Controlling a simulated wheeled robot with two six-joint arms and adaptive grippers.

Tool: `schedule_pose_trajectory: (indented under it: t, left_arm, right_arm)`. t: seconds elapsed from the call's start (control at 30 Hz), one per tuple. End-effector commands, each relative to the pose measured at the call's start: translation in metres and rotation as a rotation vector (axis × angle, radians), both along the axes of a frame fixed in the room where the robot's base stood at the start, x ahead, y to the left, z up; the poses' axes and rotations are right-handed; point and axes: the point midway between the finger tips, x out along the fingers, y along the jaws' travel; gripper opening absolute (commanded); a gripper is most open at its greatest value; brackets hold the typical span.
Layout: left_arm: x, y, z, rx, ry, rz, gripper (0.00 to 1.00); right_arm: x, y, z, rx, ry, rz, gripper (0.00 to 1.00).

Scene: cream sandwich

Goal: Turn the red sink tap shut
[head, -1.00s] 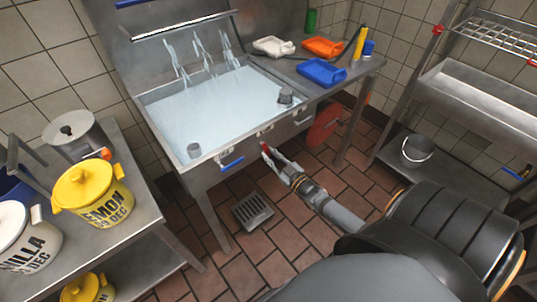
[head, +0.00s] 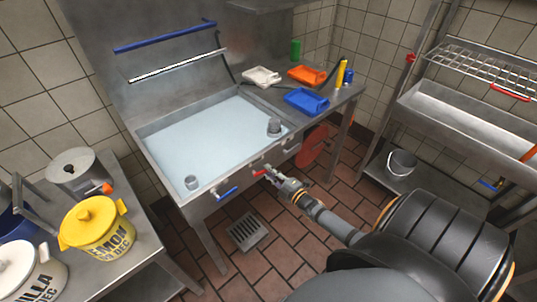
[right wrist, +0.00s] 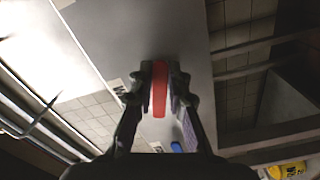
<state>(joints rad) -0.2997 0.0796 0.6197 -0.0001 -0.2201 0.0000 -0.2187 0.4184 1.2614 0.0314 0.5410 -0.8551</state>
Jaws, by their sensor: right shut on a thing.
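The red sink tap (head: 259,173) is a short red lever on the front face of the steel sink. Its free end meets my right gripper (head: 268,172). In the right wrist view, my right gripper (right wrist: 160,88) is shut on the red lever (right wrist: 160,75), with one finger on each side. The sink basin (head: 160,143) is full of pale water. No jets fall from the perforated pipe (head: 178,66) above it. My left gripper is out of view.
A blue lever (head: 227,193) sits left of the red one on the sink front. A steel table with a yellow tub (head: 97,228) stands at left, and a rack with a bucket (head: 401,163) below at right. A floor drain (head: 247,232) lies between.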

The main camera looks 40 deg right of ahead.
Motion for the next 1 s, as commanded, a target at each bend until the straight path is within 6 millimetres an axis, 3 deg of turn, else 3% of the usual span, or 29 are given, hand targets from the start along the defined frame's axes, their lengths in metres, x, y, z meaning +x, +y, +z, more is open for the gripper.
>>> schedule_pose_trajectory:
  t: [0.4,1.0]
  left_arm:
    - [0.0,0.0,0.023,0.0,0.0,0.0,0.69]
    - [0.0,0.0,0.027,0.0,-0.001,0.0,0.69]
  right_arm:
    - [0.0,-0.003,0.016,-0.267,-0.02,0.0,0.0]
    - [0.0,-0.003,0.019,-0.352,-0.027,0.001,0.0]
